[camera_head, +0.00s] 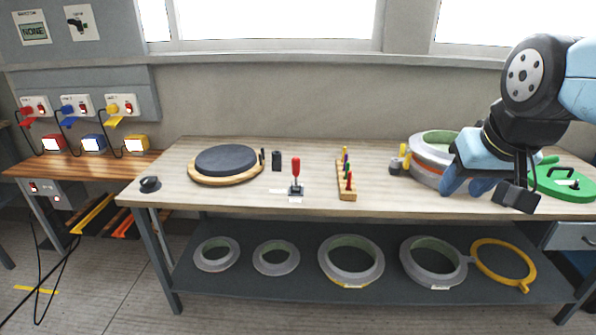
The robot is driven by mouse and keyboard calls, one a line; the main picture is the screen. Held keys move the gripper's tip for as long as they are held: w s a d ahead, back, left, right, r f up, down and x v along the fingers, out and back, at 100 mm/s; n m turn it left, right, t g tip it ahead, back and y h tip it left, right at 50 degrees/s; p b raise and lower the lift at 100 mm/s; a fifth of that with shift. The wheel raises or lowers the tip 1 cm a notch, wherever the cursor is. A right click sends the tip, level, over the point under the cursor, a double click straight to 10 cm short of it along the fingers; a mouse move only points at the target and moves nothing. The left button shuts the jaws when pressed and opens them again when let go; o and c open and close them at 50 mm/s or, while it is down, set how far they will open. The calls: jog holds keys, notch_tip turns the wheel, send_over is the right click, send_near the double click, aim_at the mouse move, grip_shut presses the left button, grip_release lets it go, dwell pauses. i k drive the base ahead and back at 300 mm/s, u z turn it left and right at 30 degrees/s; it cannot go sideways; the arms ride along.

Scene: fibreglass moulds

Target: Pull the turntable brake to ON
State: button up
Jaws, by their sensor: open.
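The turntable (227,163) is a dark round disc on a pale wooden base, on the left half of the bench. A lever with a red handle (296,168) stands upright on a small dark base to its right, with small white labels beside it. A short dark upright piece (262,158) stands at the turntable's right edge. I cannot tell for sure which of these is the brake, nor read any ON mark. My gripper (468,187) is open and empty over the right part of the bench, well to the right of both.
A wooden rack (346,182) with coloured pegs stands between the red lever and my gripper. A grey ring mould (432,146) is partly behind my gripper. A green piece (577,190) lies far right. Several ring moulds lie on the lower shelf (300,290). The bench's front middle is clear.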

aim_at(296, 161)
jog(key=k, duration=0.6)
jog(key=u, duration=0.45)
jog(key=i, duration=1.5)
jog(key=z, duration=0.4)
